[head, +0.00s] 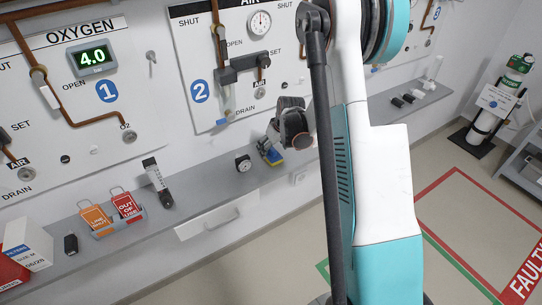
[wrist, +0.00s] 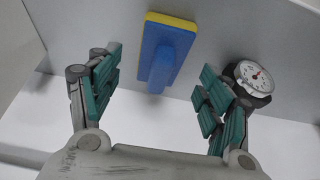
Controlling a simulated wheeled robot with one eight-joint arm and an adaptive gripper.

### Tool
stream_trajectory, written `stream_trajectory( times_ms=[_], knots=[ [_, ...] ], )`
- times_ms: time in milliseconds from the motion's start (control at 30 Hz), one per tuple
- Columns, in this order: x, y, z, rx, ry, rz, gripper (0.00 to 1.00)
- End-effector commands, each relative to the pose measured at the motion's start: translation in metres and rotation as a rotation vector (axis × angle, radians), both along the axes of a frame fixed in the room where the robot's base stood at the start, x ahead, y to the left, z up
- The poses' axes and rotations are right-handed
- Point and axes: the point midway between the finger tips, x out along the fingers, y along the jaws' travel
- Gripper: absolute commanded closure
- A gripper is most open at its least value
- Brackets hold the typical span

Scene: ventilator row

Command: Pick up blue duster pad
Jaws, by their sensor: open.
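The blue duster pad (wrist: 164,52) shows in the wrist view as a blue block with a yellow edge and a raised blue handle. It lies on the grey shelf between my gripper's two fingers, a little beyond their tips. In the head view the pad (head: 274,157) shows only in part, as blue and yellow below my gripper (head: 270,142). In the wrist view my gripper (wrist: 160,82) is open, with teal finger pads wide apart and nothing between them. I cannot tell the exact gap between the fingertips and the pad.
A round gauge (wrist: 254,78) sits close by the right finger in the wrist view; the head view shows a small dial (head: 243,163) left of the gripper. Red and orange tags (head: 110,212), a flow tube (head: 157,182) and a white box (head: 27,243) stand farther left on the shelf.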

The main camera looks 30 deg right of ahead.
Motion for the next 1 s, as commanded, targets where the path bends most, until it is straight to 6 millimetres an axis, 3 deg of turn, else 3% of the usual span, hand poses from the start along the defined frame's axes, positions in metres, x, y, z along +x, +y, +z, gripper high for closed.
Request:
stream_trajectory(
  times_ms=[200, 433, 667, 1000],
  knots=[
    [0.015, 0.001, -0.028, 0.0, 0.0, 0.0, 0.28],
    [0.015, 0.001, -0.028, 0.0, 0.0, 0.0, 0.28],
    [0.015, 0.001, -0.028, 0.0, 0.0, 0.0, 0.76],
    [0.015, 0.001, -0.027, 0.0, 0.0, 0.0, 0.77]
  ],
)
